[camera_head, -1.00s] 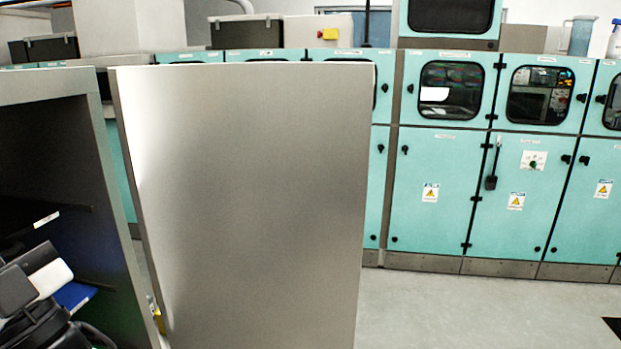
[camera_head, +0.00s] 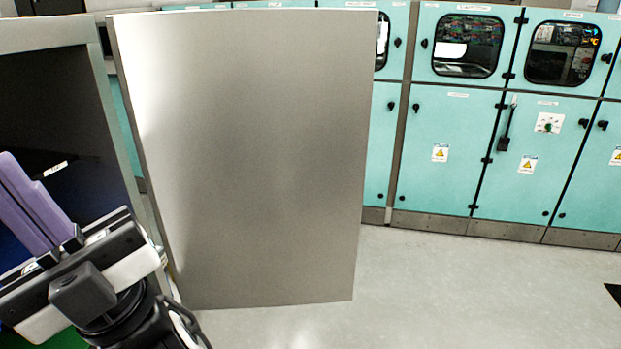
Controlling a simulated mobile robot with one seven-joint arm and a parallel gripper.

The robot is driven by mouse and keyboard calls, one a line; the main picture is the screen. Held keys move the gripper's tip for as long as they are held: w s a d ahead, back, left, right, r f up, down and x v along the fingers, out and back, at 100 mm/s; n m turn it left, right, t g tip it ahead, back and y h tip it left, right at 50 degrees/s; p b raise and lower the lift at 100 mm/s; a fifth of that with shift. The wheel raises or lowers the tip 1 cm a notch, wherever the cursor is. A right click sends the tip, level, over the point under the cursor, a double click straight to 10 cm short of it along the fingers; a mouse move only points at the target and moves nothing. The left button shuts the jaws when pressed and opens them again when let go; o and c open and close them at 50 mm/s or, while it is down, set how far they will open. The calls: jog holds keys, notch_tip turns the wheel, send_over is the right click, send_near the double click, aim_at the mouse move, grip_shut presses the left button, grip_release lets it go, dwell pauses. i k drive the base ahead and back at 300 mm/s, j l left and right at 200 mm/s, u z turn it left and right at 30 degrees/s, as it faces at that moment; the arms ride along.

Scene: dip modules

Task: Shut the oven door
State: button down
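The oven door (camera_head: 250,160) is a large plain grey panel. It stands wide open, upright, to the right of the oven. The oven (camera_head: 107,110) is a grey cabinet at the left edge with a dark interior, cut off by the frame. My gripper (camera_head: 12,163) is at the lower left, in front of the oven opening and left of the door. Its two purple fingers point up and left, lie side by side and look shut, with nothing seen between them. It does not appear to touch the door. The door's handle is not visible.
A row of turquoise cabinets (camera_head: 440,140) with dark windows and black knobs stands behind the door. Bare pale floor (camera_head: 430,290) lies to the right and in front of the door. A small white label (camera_head: 55,169) shows inside the oven opening.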

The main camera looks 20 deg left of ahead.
aim_at(250, 127)
jog(key=i+l+z, duration=0.15)
jog(key=z, duration=0.35)
jog(key=i+z, duration=0.25)
jog(key=z, duration=0.25)
jog(key=i+l+u, duration=0.1)
jog(key=i, duration=1.2)
jog(key=i+u, duration=0.4)
jog(key=i, duration=0.15)
jog(key=i+l+u, duration=0.1)
jog(key=i+u, duration=0.25)
jog(key=i, duration=0.15)
jog(key=i+u, duration=0.25)
jog(key=i, duration=0.35)
jog(key=i+u, duration=0.25)
jog(key=i, duration=0.35)
jog(key=i+u, duration=0.35)
jog(key=i+l+u, duration=0.2)
jog(key=i+u, duration=0.25)
jog(key=u, duration=3.05)
